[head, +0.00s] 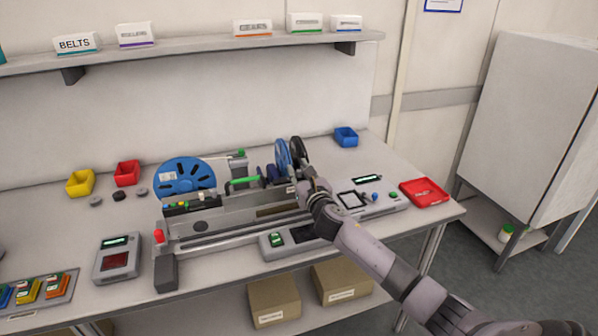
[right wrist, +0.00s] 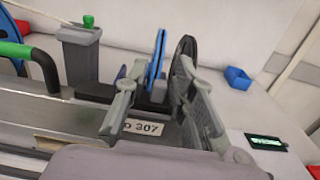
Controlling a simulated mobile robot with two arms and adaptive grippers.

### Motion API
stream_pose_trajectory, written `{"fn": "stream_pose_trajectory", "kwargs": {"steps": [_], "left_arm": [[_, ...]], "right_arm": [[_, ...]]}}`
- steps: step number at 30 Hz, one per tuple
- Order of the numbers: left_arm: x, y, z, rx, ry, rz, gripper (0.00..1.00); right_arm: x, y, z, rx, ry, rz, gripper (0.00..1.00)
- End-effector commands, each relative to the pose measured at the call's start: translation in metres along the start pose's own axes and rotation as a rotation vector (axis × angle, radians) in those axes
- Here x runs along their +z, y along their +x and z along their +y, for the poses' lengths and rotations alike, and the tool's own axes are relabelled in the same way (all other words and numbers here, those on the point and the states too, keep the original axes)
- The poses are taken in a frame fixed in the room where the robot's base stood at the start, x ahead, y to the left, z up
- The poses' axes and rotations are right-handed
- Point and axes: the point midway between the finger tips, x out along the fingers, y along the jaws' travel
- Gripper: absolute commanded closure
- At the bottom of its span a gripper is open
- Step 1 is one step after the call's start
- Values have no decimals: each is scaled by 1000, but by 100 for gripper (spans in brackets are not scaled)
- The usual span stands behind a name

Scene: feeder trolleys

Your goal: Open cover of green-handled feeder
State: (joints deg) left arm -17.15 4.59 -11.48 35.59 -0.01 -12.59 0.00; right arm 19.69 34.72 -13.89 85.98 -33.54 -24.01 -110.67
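The green handle (head: 243,182) shows in the head view just left of my right gripper. In the right wrist view the handle's green end (right wrist: 14,50) is at the left edge, on a curved black bar. A feeder label reading 307 (right wrist: 141,128) shows below the fingers. My right gripper (head: 302,181) is over the feeder area; in the right wrist view its fingers (right wrist: 160,82) are spread apart, with a blue reel (right wrist: 156,60) and a black reel (right wrist: 184,52) showing between or behind them. I cannot tell whether they touch anything. My left gripper is out of view.
A grey post with a green knob (right wrist: 88,24) stands behind the handle. A red tray (head: 424,192) and a blue bin (head: 346,137) are to the right. A shelf (head: 200,46) runs above the bench.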

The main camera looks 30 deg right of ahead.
Motion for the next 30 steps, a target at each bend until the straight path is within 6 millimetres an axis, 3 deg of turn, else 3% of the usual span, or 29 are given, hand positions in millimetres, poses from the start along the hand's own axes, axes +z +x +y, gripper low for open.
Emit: {"fn": "stream_pose_trajectory", "kwargs": {"steps": [9,30], "left_arm": [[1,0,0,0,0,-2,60],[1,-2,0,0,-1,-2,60]], "right_arm": [[0,0,1,2,1,0,100],[1,-1,3,6,-7,0,100]]}}
